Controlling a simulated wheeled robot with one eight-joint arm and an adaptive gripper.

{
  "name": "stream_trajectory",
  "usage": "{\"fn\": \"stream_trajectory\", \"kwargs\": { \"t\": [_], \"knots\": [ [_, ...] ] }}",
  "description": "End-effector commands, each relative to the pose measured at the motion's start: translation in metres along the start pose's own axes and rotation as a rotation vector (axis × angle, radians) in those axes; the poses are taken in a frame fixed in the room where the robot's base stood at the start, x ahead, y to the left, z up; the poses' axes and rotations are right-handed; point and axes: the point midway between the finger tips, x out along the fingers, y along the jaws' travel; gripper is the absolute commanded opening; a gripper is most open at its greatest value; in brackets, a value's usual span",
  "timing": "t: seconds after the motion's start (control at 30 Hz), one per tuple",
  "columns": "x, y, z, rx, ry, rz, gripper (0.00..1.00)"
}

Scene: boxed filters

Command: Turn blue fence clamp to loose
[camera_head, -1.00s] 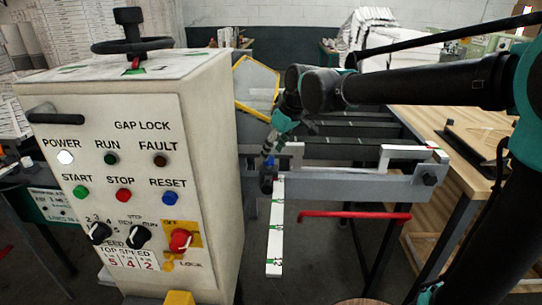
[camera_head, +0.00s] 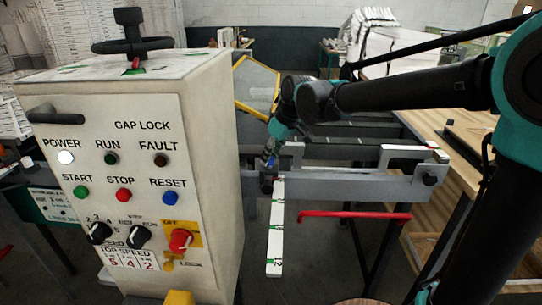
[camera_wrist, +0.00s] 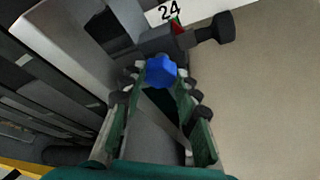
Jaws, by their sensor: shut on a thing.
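The blue fence clamp (camera_wrist: 161,70) shows in the wrist view as a small blue faceted knob between the tips of my gripper (camera_wrist: 160,84). The fingers are shut on it from both sides. In the head view my gripper (camera_head: 271,160) reaches down to the left end of the grey fence (camera_head: 350,182), just right of the control cabinet. There the clamp is a small blue patch (camera_head: 271,161), mostly hidden by the fingers. I cannot tell its turned position.
The control cabinet (camera_head: 200,90) stands close at the left of my gripper. A white scale (camera_head: 276,225) runs toward me below the fence. A red bar (camera_head: 355,214) lies under the fence. A dark knob (camera_wrist: 223,27) is close beyond the clamp. Wooden tables stand at the right.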

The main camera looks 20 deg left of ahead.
Motion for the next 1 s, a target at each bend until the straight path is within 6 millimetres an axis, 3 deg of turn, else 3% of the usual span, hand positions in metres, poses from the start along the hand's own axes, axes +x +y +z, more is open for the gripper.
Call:
{"fn": "stream_trajectory", "kwargs": {
  "t": [0.63, 0.67, 0.7, 0.83, 1.0],
  "knots": [
    [0.0, 0.0012, -0.0001, -0.127, 0.0, -0.052, 0.02],
    [-0.0001, 0.0012, -0.0001, -0.127, 0.0, -0.052, 0.32],
    [0.0, 0.0012, -0.0001, -0.127, 0.0, -0.052, 0.37],
    [-0.0001, 0.0012, -0.0001, -0.126, 0.0, -0.052, 0.52],
    [0.0, 0.0011, -0.0001, -0.126, 0.0, -0.052, 0.52]
  ]
}}
